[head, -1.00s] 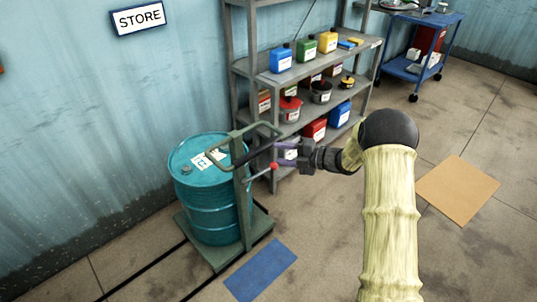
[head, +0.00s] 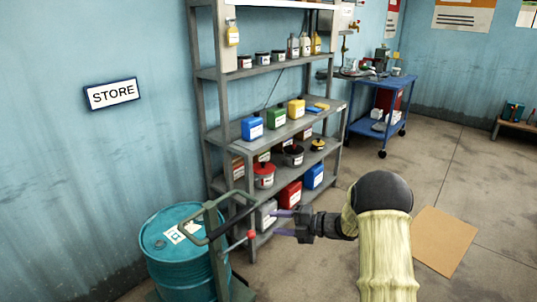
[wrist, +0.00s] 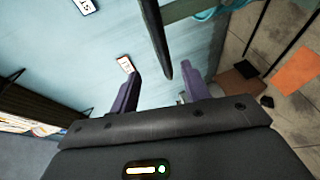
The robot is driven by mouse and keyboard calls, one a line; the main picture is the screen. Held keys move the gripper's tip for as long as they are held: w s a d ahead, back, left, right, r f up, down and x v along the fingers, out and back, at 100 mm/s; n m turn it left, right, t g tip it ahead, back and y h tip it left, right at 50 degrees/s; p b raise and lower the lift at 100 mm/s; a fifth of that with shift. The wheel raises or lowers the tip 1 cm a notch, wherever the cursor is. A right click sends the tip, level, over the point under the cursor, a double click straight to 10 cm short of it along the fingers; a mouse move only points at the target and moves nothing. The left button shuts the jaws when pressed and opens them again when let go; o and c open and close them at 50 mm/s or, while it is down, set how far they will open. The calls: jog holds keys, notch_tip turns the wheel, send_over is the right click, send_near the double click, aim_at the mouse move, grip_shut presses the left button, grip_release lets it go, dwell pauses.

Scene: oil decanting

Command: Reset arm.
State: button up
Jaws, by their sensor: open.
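My gripper (head: 280,222) is open and empty in the head view, pointing left. It is just right of the red-knobbed lever on the drum trolley (head: 217,247). In the wrist view its two purple fingers (wrist: 160,92) stand apart with nothing held between them. A dark bar of the trolley handle (wrist: 155,35) shows beyond the fingers in the wrist view; I cannot tell whether it touches them. My arm, in a pale yellow sleeve, rises at the lower right of the head view.
A teal drum (head: 180,262) stands on the trolley by the wall. A grey shelf rack (head: 222,130) with cans, pots and coloured containers stands behind my gripper. A blue cart (head: 372,125) is farther back. An orange floor mat (head: 443,240) lies right of my arm, with open floor around it.

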jog(key=s+d+r+m+t+h+p, duration=0.1)
jog(key=d+r+m+t+h+p, duration=0.2)
jog(key=r+m+h, duration=0.4)
jog(key=s+d+r+m+t+h+p, duration=0.1)
jog(key=d+r+m+t+h+p, duration=0.25)
jog(key=m, duration=0.55)
jog(key=s+d+m+g+h+p, duration=0.2)
jog(key=s+m+g, duration=0.7)
jog(key=s, duration=1.8)
jog(key=d+m+h, duration=0.1)
jog(key=m+h, duration=0.1)
jog(key=m, duration=0.3)
jog(key=shift+d+m, duration=0.2)
jog(key=shift+m, duration=0.2)
